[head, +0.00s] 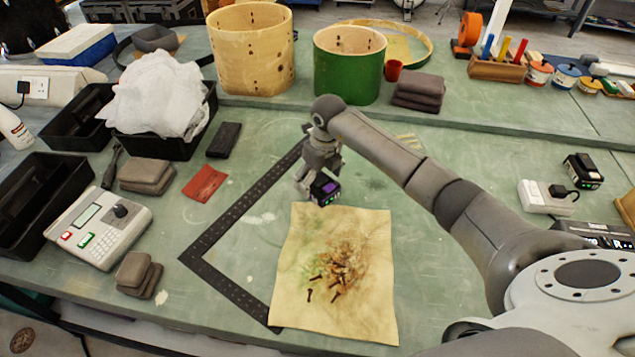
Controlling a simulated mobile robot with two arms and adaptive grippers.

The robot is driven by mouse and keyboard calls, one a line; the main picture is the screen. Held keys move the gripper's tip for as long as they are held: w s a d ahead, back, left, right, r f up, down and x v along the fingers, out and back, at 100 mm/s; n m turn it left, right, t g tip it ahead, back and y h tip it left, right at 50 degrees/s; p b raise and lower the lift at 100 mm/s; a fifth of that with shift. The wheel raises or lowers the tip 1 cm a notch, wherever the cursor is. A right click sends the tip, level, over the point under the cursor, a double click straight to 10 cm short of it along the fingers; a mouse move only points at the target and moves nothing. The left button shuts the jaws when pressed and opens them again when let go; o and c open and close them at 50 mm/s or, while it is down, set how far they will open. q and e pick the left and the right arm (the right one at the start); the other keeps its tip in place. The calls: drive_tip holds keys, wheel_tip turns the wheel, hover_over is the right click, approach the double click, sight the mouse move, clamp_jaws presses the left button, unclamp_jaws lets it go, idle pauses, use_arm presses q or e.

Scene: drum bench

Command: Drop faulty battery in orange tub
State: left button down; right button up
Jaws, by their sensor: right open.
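A black battery (324,191) with a purple top and small green lights is at the fingers of my right gripper (312,186), above or at the far edge of the stained cloth. The gripper is open; I cannot tell whether its fingers touch the battery or whether the battery rests on the bench. A second black battery-like block (583,171) with green lights stands at the right. A small tub with an orange top (539,71) stands at the back right; I cannot tell whether it is the task's orange tub. My left gripper is out of view.
The tan cloth (370,235) holds several rusty screws beside a black L-shaped ruler (222,222). A white charger (541,199) is at the right. Black bins (50,190) and a keypad device (100,225) fill the left. Drum shells (348,75) stand behind.

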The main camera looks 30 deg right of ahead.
drive_tip(key=c, duration=1.4)
drive_tip(key=shift+r, duration=0.1)
drive_tip(key=shift+c, duration=0.9)
